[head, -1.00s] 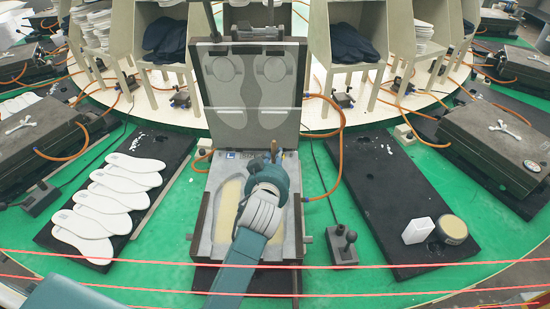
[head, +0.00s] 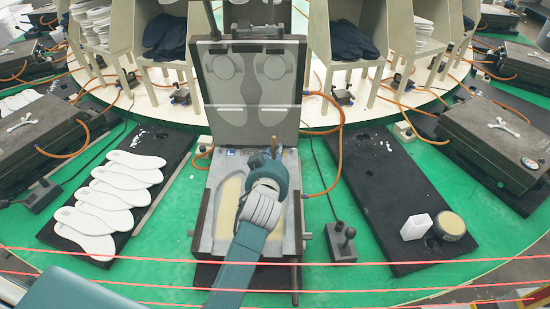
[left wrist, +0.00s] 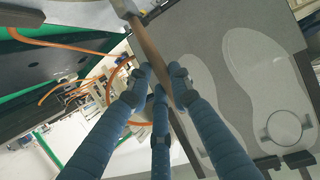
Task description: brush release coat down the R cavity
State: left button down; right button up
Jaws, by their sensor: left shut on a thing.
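The open mould (head: 206,215) stands mid-picture in the head view, its raised lid (head: 246,90) bearing two sole shapes. The left cavity (head: 230,195) shows cream inside, beside a blue L mark. The right cavity lies mostly under my left gripper (head: 272,158) and forearm, so its surface is largely hidden. In the left wrist view, my left gripper (left wrist: 160,82) has its fingers closed around the brown handle of a brush (left wrist: 148,45). The brush tip is at the top edge there, and I cannot tell whether it touches the cavity. My right gripper is not in view.
A black mat at right (head: 373,190) holds a white cup (head: 416,228) and a round pot (head: 449,226). White insoles (head: 115,190) lie on the left mat. A lever box (head: 342,243) and orange hose (head: 342,130) are close to the mould's right side. Red lines cross the front.

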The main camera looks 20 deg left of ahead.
pick_arm(q)
notch_tip(320, 180, up, 8)
jog(key=p, duration=0.7)
jog(key=shift+p, duration=0.35)
jog(key=shift+w, duration=0.1)
